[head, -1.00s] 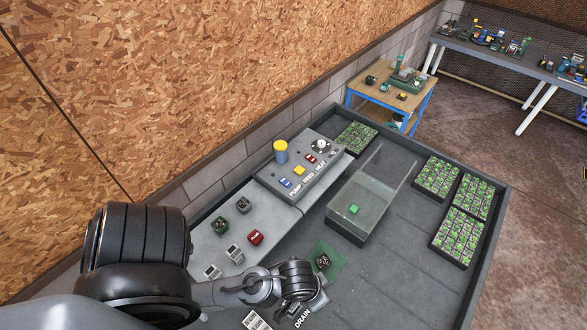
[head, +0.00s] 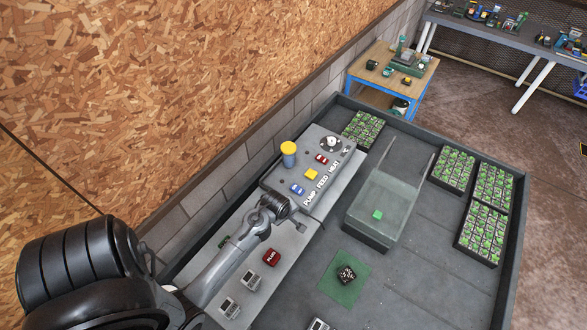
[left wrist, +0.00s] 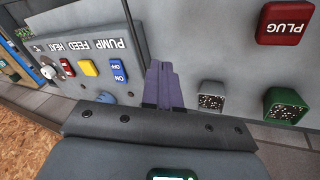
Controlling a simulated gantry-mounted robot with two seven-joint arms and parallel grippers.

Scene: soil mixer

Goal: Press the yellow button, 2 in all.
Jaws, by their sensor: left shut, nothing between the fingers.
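The yellow button (head: 311,174) is a small square key on the grey control panel (head: 330,172), by the word FEED. It also shows in the left wrist view (left wrist: 88,67), left of the fingers, with the blue ON/OFF switch (left wrist: 119,71) between. My left gripper (head: 296,212) is at the near end of the panel, beside the PUMP label and apart from the yellow button. In the left wrist view its fingers (left wrist: 158,68) are together and empty. In the head view its fingertips are hard to make out. My right gripper is not in view.
A yellow-topped blue cylinder (head: 289,154) stands at the panel's back edge. A red switch (head: 321,159) and a dial (head: 331,142) lie beyond the yellow button. A red PLUG block (head: 271,257) is nearer. A clear bin (head: 380,210) and plant trays (head: 485,218) are to the right.

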